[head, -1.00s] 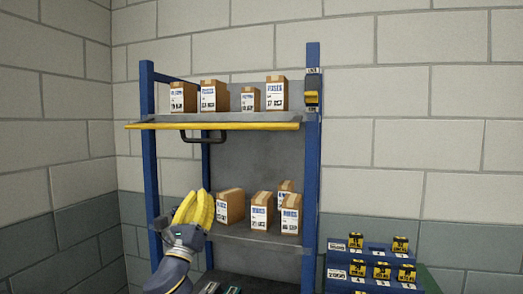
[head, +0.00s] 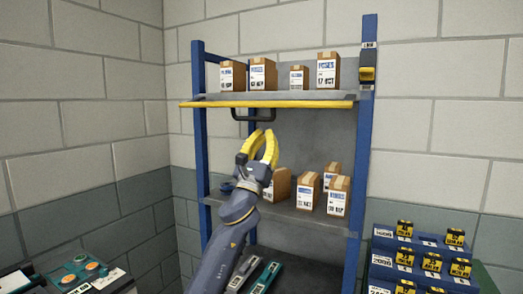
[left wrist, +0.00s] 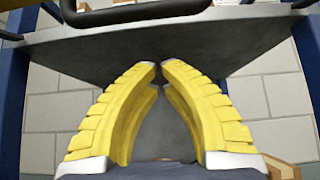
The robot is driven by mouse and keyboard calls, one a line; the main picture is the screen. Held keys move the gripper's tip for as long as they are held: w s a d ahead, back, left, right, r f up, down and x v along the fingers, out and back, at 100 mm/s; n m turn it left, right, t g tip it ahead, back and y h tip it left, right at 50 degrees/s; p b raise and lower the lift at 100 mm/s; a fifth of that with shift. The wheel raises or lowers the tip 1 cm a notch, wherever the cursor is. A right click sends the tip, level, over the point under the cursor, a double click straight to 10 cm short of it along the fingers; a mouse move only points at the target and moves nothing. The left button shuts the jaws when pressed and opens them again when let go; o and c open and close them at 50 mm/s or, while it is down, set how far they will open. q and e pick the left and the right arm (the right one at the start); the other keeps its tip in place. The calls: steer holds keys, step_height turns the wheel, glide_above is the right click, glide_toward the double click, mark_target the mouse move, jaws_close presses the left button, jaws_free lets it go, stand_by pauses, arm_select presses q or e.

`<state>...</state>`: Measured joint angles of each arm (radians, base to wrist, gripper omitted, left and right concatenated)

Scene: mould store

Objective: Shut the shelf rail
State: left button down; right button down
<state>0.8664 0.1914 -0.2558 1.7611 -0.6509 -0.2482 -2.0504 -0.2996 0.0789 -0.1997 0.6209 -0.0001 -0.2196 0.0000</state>
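The shelf rail (head: 300,104) is a yellow bar along the front of the upper shelf, with a black handle (head: 252,116) hanging below it. It lies low in front of the boxes, its left end reaching past the left post. A black and yellow catch (head: 367,74) sits on the right post above the rail's right end. My left gripper (head: 265,134) is just below the handle and apart from it. The left wrist view shows its yellow fingers (left wrist: 160,65) with tips nearly together and nothing between them; the black handle (left wrist: 125,14) crosses the top. My right gripper is out of sight.
Several boxes (head: 327,72) stand on the upper shelf and more boxes (head: 307,190) on the lower one, close to my left gripper. Blue posts (head: 367,160) flank the shelves.

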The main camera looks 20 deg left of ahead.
arm_select(q)
steer(key=shift+s+a+r+h, duration=0.2)
steer(key=shift+s+r+h, duration=0.1)
steer(key=shift+s+r, duration=1.05)
steer(key=shift+w, duration=0.1)
